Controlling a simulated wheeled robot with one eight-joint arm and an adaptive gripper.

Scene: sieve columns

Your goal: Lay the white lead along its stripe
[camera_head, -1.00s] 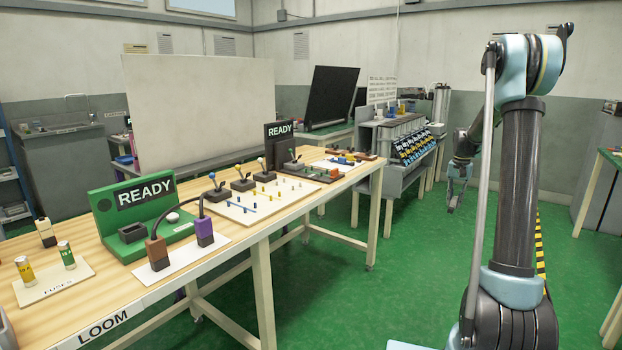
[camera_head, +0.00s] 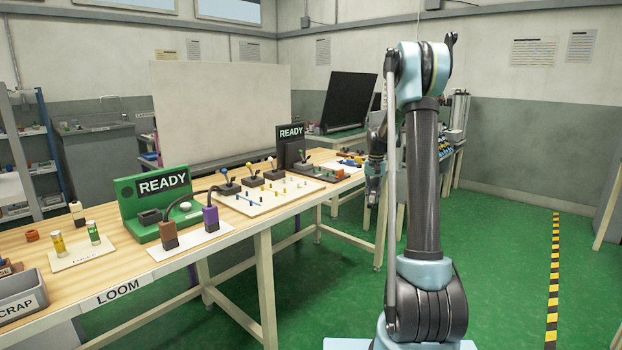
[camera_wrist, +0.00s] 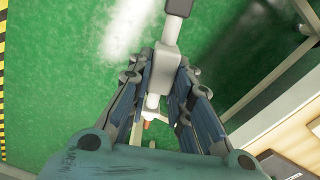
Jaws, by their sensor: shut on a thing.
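My gripper (camera_wrist: 160,112) is shut on a pale grey-white piece (camera_wrist: 165,72) with a copper-coloured tip, seen in the wrist view; it looks like a lead's end, but I cannot be sure. The gripper also shows in the head view (camera_head: 372,192), small and dark, right of the bench and over the green floor. The white loom board (camera_head: 268,209) lies on the bench with a blue stripe, yellow marks and small pegs. Dark holders with blue and yellow tops stand along its back edge. I cannot make out a white stripe from here.
The wooden bench (camera_head: 90,248) also carries a green READY stand (camera_head: 130,212), brown (camera_head: 169,236) and purple (camera_head: 211,219) blocks, a fuse board (camera_head: 80,257) and a grey scrap bin (camera_head: 30,296). A darker READY panel (camera_head: 290,145) stands behind the board. Open floor lies right.

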